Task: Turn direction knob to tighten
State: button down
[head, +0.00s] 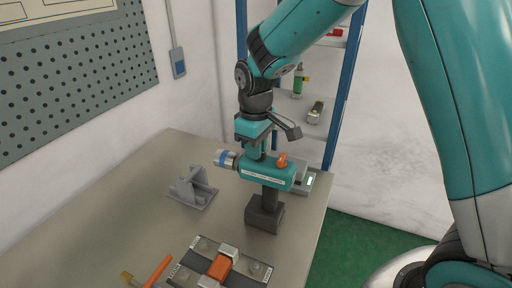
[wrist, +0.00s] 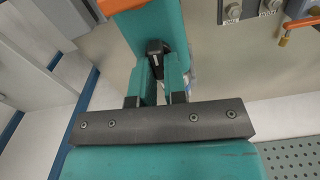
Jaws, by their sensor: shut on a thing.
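A teal power tool (head: 268,172) stands upright on the table, on a dark grip and a dark block-shaped base. Its grey nose with a blue ring points left, and an orange part sits on top of its body. My gripper (head: 256,152) reaches down to the tool's body from above. In the wrist view, my gripper (wrist: 158,72) is shut on a small dark knob (wrist: 155,50) against the teal body. The fingers partly hide the knob, and its turn position cannot be read. In the head view, the knob is hidden.
A grey bracket (head: 193,187) stands left of the tool. A fixture with an orange block (head: 219,267) lies at the front, beside an orange-handled tool (head: 158,271). A small grey device (head: 304,180) sits behind the tool. A blue-framed shelf (head: 343,85) stands behind the table.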

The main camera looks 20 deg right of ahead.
jog(key=m, duration=0.6)
jog(key=shift+w+d, duration=0.1)
jog(key=shift+d, duration=0.15)
jog(key=shift+m, duration=0.3)
jog(key=c, duration=1.2)
grip_release()
jog(key=shift+o, duration=0.2)
jog(key=shift+r, duration=0.1)
notch_tip(320, 180, up, 17)
jog(key=b, duration=0.3)
jog(key=shift+r, duration=0.15)
jog(key=shift+a, duration=0.1)
